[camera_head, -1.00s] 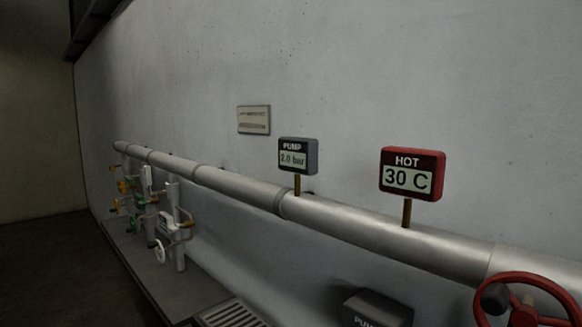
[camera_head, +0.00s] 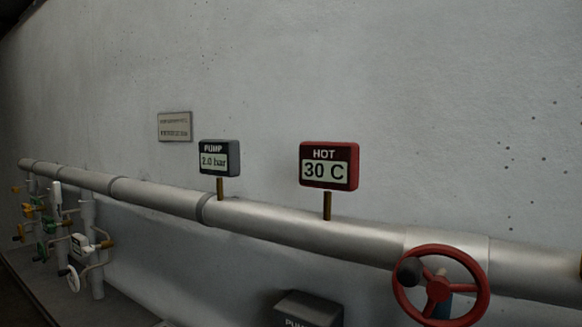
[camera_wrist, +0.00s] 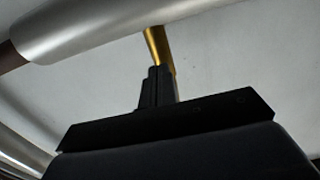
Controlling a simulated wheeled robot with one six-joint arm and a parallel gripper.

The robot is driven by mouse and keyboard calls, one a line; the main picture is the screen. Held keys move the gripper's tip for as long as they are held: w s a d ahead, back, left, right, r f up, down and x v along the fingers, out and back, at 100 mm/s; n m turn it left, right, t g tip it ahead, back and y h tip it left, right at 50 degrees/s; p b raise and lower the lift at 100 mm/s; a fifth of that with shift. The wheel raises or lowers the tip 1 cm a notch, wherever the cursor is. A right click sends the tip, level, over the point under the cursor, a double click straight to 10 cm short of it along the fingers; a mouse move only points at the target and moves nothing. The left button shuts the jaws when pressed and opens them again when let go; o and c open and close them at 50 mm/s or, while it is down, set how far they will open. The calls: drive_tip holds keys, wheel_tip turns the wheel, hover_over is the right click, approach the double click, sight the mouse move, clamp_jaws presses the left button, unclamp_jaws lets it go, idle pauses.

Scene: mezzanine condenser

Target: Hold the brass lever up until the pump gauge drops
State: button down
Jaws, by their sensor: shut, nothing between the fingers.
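The pump gauge (camera_head: 219,160) is a grey box on a brass stem above the pipe and appears to read 2.0 bar. In the wrist view a brass rod (camera_wrist: 154,42), which looks like the brass lever, shows just past my gripper's fingertips, near a grey pipe. My gripper (camera_wrist: 157,72) is shut with nothing between its fingers. Its tips overlap the rod's lower end in the picture; I cannot tell whether they touch it. A sliver of brass (camera_head: 580,267) shows at the right edge of the head view. My gripper is not in the head view.
A long grey pipe (camera_head: 270,222) runs along the wall. A red gauge (camera_head: 328,166) reads HOT 30 C. A red handwheel (camera_head: 437,290) stands in front of the pipe at right. A dark box (camera_head: 308,308) sits below. Valves with small pipes (camera_head: 90,245) stand at left.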

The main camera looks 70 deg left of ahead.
drive_tip(key=b+v, duration=0.4)
drive_tip(key=v, duration=0.4)
drive_tip(key=shift+s+d, duration=0.25)
drive_tip(key=shift+s, duration=0.05)
drive_tip(key=p+x, duration=0.5)
drive_tip(key=x, duration=0.5)
idle(0.5)
